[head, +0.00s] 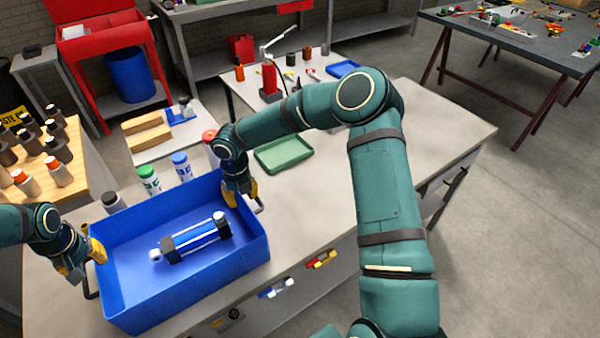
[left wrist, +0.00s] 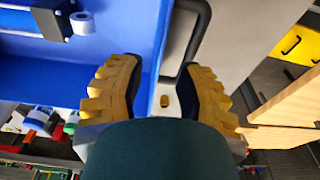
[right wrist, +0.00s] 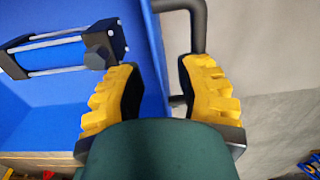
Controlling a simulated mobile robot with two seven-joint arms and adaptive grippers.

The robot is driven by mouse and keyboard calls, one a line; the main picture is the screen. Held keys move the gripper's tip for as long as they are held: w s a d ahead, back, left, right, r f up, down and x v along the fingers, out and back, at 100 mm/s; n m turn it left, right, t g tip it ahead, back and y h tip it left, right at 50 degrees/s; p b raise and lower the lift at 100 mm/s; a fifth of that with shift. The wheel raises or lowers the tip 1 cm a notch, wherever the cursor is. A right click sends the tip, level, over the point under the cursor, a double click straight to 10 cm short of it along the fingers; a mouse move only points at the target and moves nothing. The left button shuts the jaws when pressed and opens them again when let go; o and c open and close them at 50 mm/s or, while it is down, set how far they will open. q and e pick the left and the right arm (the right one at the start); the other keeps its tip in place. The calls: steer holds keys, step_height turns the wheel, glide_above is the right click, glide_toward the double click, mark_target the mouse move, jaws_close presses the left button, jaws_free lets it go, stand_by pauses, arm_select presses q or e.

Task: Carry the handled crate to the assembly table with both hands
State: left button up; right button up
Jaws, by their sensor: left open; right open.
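The handled crate (head: 190,297) is an open blue box on the grey workbench, with a blue and silver cylinder (head: 195,238) lying inside. It has a dark handle at each end. My left gripper (head: 84,262) is open at the left end; its left wrist view shows the dark handle (left wrist: 197,45) just ahead of the fingers (left wrist: 160,85). My right gripper (head: 241,192) is open at the right end; the handle (right wrist: 198,28) shows ahead of its fingers (right wrist: 162,85). One finger of each gripper overlaps the crate in view. Whether either touches a handle is unclear.
Bottles, including a green-labelled one (head: 149,180), stand behind the crate. A green tray (head: 283,153) lies on the bench to the right. A dark table (head: 510,50) with small parts stands far right, across open floor (head: 510,220). A wooden-topped stand (head: 80,165) is at left.

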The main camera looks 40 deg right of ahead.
steer(key=shift+r, duration=0.15)
arm_select(q)
step_height(320, 180, up, 8)
steer(key=s, duration=0.1)
steer(key=shift+r, duration=0.15)
arm_select(e)
step_height(320, 180, up, 12)
arm_select(q)
steer(key=shift+s, duration=0.15)
stand_by(0.6)
